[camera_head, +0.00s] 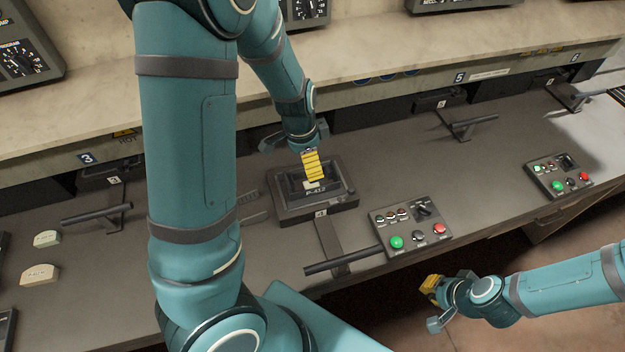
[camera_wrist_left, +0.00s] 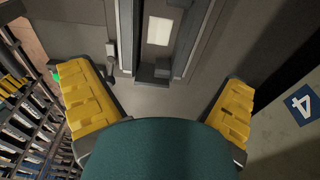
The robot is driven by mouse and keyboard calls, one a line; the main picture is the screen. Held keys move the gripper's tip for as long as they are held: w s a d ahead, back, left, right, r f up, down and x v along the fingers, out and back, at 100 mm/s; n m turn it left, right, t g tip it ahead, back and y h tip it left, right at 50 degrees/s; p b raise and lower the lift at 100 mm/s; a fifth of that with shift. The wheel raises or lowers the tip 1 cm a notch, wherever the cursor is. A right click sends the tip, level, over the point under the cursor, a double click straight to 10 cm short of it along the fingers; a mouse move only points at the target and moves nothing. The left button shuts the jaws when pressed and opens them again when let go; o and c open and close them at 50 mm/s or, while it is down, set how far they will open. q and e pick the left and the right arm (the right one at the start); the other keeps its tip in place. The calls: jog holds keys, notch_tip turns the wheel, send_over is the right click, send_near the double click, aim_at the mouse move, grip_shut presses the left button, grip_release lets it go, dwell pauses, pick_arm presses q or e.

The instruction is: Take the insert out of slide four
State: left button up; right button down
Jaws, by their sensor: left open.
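The slide four tray (camera_head: 285,213) is a dark rectangular frame on the grey bench, with a "4" tag on its front edge. A dark insert (camera_head: 316,190) marked P-412 sits inside the frame. My left gripper (camera_head: 296,155) is over the back of the tray, and a yellow finger hides part of the insert. In the left wrist view the yellow fingers are wide apart and empty, with a dark part bearing a pale label (camera_wrist_left: 159,31) between and beyond them. My right gripper (camera_head: 436,304) hangs past the bench's front edge, its fingers apart, with nothing seen between them.
A bar handle (camera_head: 343,262) lies in front of the tray. A control box (camera_head: 410,226) with green and red buttons stands to its right, another (camera_head: 558,176) farther right. Pale blocks (camera_head: 40,274) lie at left. A blue "4" sign (camera_wrist_left: 302,104) shows in the wrist view.

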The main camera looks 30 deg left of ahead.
aim_at(313, 184)
pick_arm(q)
notch_tip(313, 184, down, 3)
jog(key=shift+w+r, duration=0.1)
jog(key=shift+w, duration=0.05)
jog(key=shift+w+d+f+b, duration=0.1)
jog(key=shift+d+f+b, duration=0.15)
jog(key=shift+f, duration=1.1)
jog(key=shift+d+f+b, duration=0.1)
jog(key=shift+f+b, duration=0.15)
jog(key=shift+f, duration=1.05)
jog(key=c, duration=1.2)
